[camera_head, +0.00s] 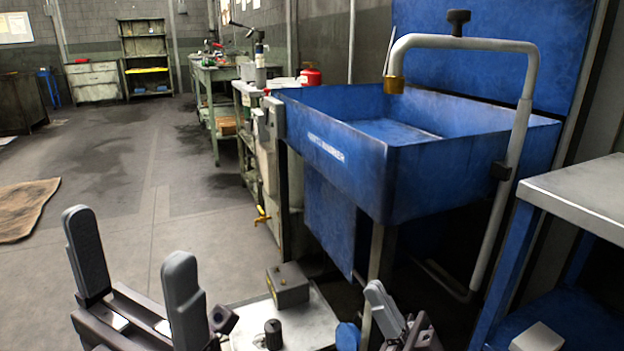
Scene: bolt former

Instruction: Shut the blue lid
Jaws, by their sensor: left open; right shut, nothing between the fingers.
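The blue lid (505,42) stands upright at the back of the blue washer tub (465,175), so the tub is open on top. The lid's upper edge is cut off by the frame. A grey bent pipe (470,44) with a brass end and a black knob arches over the tub in front of the lid. My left gripper (130,240) is at the lower left, open and empty, well away from the lid. My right gripper (376,292) is low at the bottom, in front of and below the tub, shut with nothing seen in it.
A grey-topped blue table (590,192) stands close to the tub's right. A metal box (287,285) sits low in front. Workbenches (215,78) with a red canister (310,75) lie beyond the tub. The floor at left is open, with a brown mat (25,208).

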